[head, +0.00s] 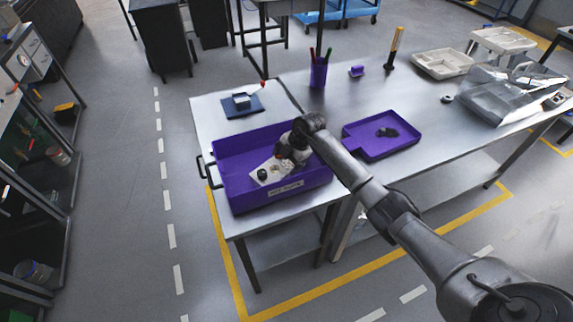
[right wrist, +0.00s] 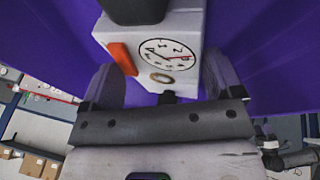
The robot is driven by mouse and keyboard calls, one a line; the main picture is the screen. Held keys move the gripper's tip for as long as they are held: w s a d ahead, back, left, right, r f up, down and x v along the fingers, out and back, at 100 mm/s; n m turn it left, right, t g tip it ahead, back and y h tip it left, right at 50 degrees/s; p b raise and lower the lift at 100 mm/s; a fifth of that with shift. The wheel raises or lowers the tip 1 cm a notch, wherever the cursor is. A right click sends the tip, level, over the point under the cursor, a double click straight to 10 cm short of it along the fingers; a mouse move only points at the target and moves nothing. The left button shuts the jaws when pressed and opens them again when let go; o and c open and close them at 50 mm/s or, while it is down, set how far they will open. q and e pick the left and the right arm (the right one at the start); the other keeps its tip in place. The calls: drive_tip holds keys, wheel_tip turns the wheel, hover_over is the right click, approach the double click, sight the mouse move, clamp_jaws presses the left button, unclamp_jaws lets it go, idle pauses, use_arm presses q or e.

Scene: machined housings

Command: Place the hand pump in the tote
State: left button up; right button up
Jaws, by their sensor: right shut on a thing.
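The purple tote (head: 243,200) stands on the left metal table, with a label on its front wall. My right gripper (head: 284,158) reaches down into the tote. It is shut on a white block-like body, which I take to be the hand pump (head: 268,173). In the right wrist view the hand pump (right wrist: 177,32) sits between the two fingers and shows a numbered dial, an orange part and a dark top. Purple walls surround it there. Whether its underside touches the tote floor cannot be told. My left gripper is out of view.
A purple tray (head: 375,153) with a dark item (head: 387,132) lies right of the tote. A dark blue mat (head: 240,112) with a small block is behind it. A purple pen cup (head: 318,74), a beige tray (head: 442,63) and a clear bin (head: 505,95) stand farther back.

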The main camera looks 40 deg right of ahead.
wheel_tip(320, 180, down, 2)
drive_tip(key=o, duration=1.1)
drive_tip(key=shift+c, duration=0.2)
drive_tip(key=shift+r, duration=0.1)
drive_tip(key=p+v, duration=0.1)
drive_tip(key=v, duration=1)
drive_tip(key=shift+r, duration=0.35)
